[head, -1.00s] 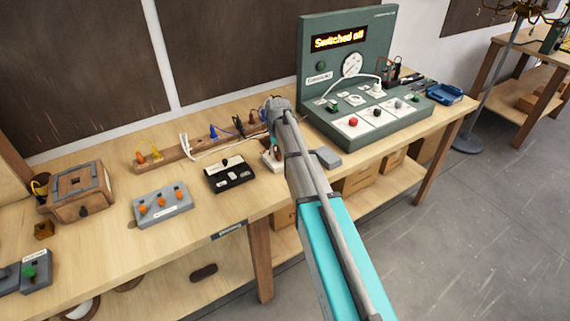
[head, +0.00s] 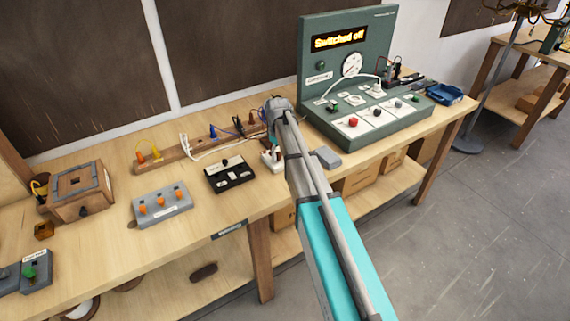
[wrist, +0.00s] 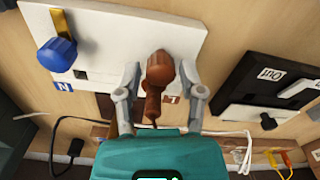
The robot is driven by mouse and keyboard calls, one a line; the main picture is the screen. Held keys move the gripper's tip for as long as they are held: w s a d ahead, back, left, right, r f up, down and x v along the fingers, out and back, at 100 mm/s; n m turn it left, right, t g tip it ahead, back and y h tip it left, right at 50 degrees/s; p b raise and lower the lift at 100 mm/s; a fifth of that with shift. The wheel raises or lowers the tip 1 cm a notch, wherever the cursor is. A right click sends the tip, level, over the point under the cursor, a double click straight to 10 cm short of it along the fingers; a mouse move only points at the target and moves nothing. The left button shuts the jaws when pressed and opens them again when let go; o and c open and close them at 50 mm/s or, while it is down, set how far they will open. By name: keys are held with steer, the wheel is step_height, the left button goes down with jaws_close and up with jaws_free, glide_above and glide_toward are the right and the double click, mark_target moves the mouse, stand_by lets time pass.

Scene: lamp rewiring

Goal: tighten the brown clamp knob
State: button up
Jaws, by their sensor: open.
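The brown clamp knob (wrist: 160,66) stands on a white terminal block (wrist: 110,25) in the wrist view. My gripper (wrist: 159,78) is open, with one finger on each side of the knob. I cannot tell whether either finger touches it. A brown lead or plug part runs from the knob back towards my palm. A blue clamp knob (wrist: 57,54) is on the same block to the left, near a label N. In the head view the white block (head: 268,157) shows only in part beside my arm, and the brown knob and my fingers cannot be made out.
A black box marked Out (wrist: 275,75) is close on the right in the wrist view. White cables (wrist: 225,135) lie beyond the block. In the head view, a green test panel (head: 330,75) reads Switched off, and a grey box with orange levers (head: 162,210) stands left.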

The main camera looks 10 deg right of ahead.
mark_target(279, 153)
steer(key=n, duration=0.3)
steer(key=shift+n, duration=0.4)
steer(key=n, duration=0.3)
steer(key=shift+n, duration=0.4)
steer(key=n, duration=0.3)
steer(key=shift+n, duration=0.4)
steer(key=n, duration=0.3)
steer(key=shift+n, duration=0.4)
step_height(279, 153, up, 14)
steer(key=p, duration=1.4)
steer(key=s+a+f+m+b, duration=0.1)
steer(key=s+f+m+b, duration=0.6)
steer(key=s+m, duration=0.4)
steer(key=s, duration=0.2)
steer(key=shift+s+f, duration=0.15)
steer(key=shift+s, duration=0.15)
